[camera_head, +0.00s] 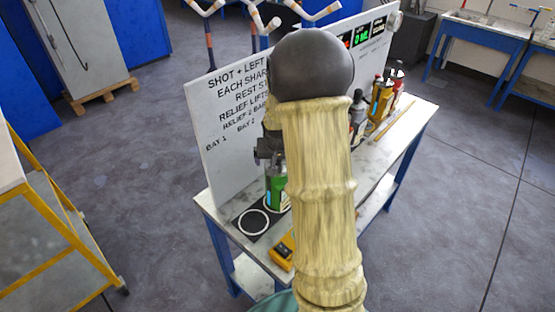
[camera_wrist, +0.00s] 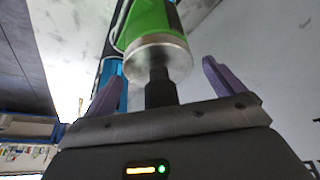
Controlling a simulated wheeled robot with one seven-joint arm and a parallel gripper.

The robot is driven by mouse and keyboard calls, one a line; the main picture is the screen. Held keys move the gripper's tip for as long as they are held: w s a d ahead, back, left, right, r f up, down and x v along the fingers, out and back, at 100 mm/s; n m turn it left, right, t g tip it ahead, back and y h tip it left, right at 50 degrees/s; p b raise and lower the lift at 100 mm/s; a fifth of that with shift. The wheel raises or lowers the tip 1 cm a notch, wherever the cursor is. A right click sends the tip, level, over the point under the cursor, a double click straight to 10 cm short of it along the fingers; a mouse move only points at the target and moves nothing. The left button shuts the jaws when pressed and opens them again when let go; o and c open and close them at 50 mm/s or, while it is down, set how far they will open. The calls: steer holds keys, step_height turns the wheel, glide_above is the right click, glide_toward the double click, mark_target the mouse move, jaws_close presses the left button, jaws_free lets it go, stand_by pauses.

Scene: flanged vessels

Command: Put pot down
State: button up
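The green pot (camera_head: 277,192) stands on the bench beside a dark pad, partly hidden by my arm. In the wrist view the green pot (camera_wrist: 148,28) shows a metal flange and a dark stem facing my gripper. My gripper (camera_wrist: 162,70) has its two purple fingers spread, one on each side of the stem, with visible gaps. In the head view my gripper (camera_head: 268,152) is just above the green pot; its fingertips cannot be made out there. The dark pad (camera_head: 253,222) carries an empty white ring, left of the pot.
A white board (camera_head: 225,130) with writing stands along the bench's back. A yellow device (camera_head: 282,251) lies near the front edge. Yellow and red vessels (camera_head: 381,97) stand at the far right end. A yellow-framed cart (camera_head: 70,230) is at left. My arm hides the bench's middle.

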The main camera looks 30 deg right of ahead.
steer(key=shift+r, duration=0.15)
steer(key=shift+s+a+r, duration=0.1)
steer(key=shift+s+r, duration=0.05)
steer(key=shift+r, duration=0.4)
steer(key=b+v, duration=0.1)
steer(key=v, duration=0.9)
steer(key=shift+r+b, duration=0.35)
steer(key=shift+s, duration=0.15)
steer(key=s+a+f+n+y, duration=0.1)
steer(key=s+a+f+n, duration=0.1)
steer(key=s+a+f, duration=0.2)
steer(key=s+a+f+n+g+y, duration=0.1)
steer(key=s+a+f+n, duration=0.2)
steer(key=s+a, duration=0.6)
steer(key=shift+s+a+f+g, duration=0.3)
steer(key=shift+s+f, duration=0.5)
steer(key=shift+f, duration=0.2)
